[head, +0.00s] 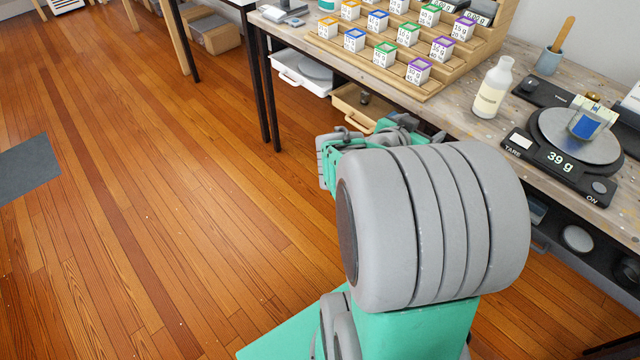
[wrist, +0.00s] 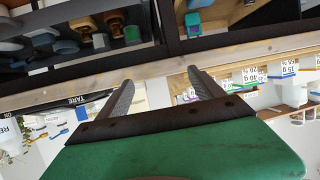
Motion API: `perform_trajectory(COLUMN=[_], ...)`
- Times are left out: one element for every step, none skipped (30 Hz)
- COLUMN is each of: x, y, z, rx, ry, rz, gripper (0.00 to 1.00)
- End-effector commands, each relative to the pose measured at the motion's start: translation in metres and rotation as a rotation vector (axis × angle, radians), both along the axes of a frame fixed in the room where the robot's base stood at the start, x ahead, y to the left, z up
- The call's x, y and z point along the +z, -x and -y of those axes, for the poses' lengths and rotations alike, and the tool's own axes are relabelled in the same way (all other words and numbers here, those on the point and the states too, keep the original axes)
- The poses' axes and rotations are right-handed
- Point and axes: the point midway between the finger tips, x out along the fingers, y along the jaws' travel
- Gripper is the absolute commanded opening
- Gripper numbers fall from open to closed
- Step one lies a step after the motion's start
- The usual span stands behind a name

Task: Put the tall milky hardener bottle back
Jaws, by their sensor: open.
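The tall milky hardener bottle (head: 492,88) stands upright on the workbench, left of the scale, with a cream label and a narrow neck. My gripper (wrist: 160,84) is open in the wrist view, its two dark fingers apart, close to the bench's front edge. A pale shape (wrist: 158,95) shows between the fingers; I cannot tell for sure that it is the bottle. In the head view my arm covers much of the middle, and the fingers cannot be made out.
A scale (head: 550,160) reads 39 g and carries a cup with a blue label (head: 587,125). A stepped wooden rack (head: 440,80) holds several labelled cups. A grey-blue pot with a stick (head: 548,62) stands behind the bottle. Open drawers (head: 360,105) lie under the bench.

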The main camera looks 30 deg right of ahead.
Motion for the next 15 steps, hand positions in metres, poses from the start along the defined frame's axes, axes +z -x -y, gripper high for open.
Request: perform_trajectory(x=[-0.016,-0.029,-0.043,-0.051,-0.057,-0.064,-0.067,-0.068,-0.068,-0.068,-0.068,-0.066,-0.066,-0.065,-0.065], y=[-0.030,-0.044,-0.058,-0.065,-0.069,-0.067,-0.063,-0.057,-0.046,-0.037,-0.028,-0.018,-0.012,-0.008,-0.004], z=[-0.043,-0.073,-0.117,-0.151,-0.185,-0.229,-0.260,-0.288,-0.319,-0.338,-0.354,-0.369,-0.377,-0.382,-0.386], rx=[0.108,0.183,0.294,0.385,0.478,0.604,0.696,0.787,0.895,0.966,1.029,1.094,1.129,1.153,1.172], ry=[-0.129,-0.213,-0.316,-0.384,-0.443,-0.511,-0.551,-0.582,-0.614,-0.629,-0.641,-0.649,-0.654,-0.656,-0.659], rz=[-0.050,-0.102,-0.180,-0.243,-0.309,-0.403,-0.473,-0.540,-0.625,-0.683,-0.736,-0.789,-0.821,-0.843,-0.862], gripper=[0.77,0.77,0.77,0.77,0.77,0.77,0.77,0.77,0.77,0.77,0.77,0.77,0.77,0.77,0.77])
